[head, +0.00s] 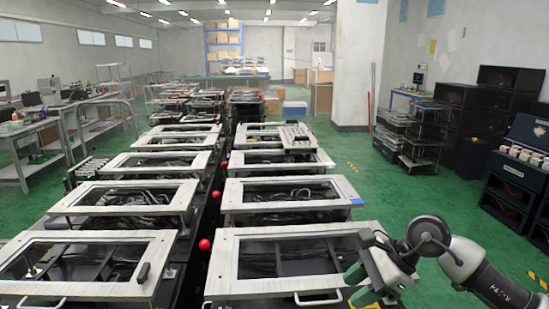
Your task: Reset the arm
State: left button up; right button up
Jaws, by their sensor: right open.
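My right arm comes in from the lower right. Nothing shows between the fingers. I cannot tell whether they touch the frame. A white handle (318,300) on that fixture's front edge is just left of the gripper. The wrist hides part of the frame's right side. My left gripper is out of view.
Silver-framed fixtures stand in two rows, including the near left one (150,250). Red knobs (205,244) line the narrow gap between rows. Workbenches (22,150) stand left. Black crates (520,165) and a cart (422,150) stand right. Green floor (420,205) is open at right.

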jog(key=s+a+r+m+t+y, duration=0.2)
jog(key=a+r+m+t+y, duration=0.1)
jog(key=a+m+y, duration=0.3)
jog(key=s+a+r+m+t+y, duration=0.2)
jog(key=a+r+m+t+y, duration=0.1)
jog(key=a+m+y, duration=0.25)
jog(key=s+d+f+m+t+h, duration=0.1)
jog(key=d+f+m+t+h, duration=0.65)
jog(key=m, duration=0.85)
jog(key=s+d+f+m+t+h, duration=0.1)
jog(key=d+f+m+t+h, duration=0.35)
jog(key=m+h, duration=0.95)
jog(key=s+d+f+m+g+y, duration=0.1)
jog(key=s+d+f+m+g, duration=0.1)
jog(key=s+f+m+g, duration=0.65)
jog(key=s+d+f+m+g+y, duration=0.1)
jog(key=s+d+f+m+g, duration=0.15)
jog(key=s+f+g, duration=0.7)
jog(key=s+f+t, duration=0.1)
jog(key=s+f, duration=0.1)
jog(key=f, duration=1)
jog(key=s+f+t, duration=0.1)
jog(key=s+f, duration=0.1)
jog(key=f, duration=1)
jog(key=s+d+f+g, duration=0.1)
jog(key=s+d+f, duration=0.1)
jog(key=s+f, duration=1.3)
jog(key=shift+s+d+g, duration=0.3)
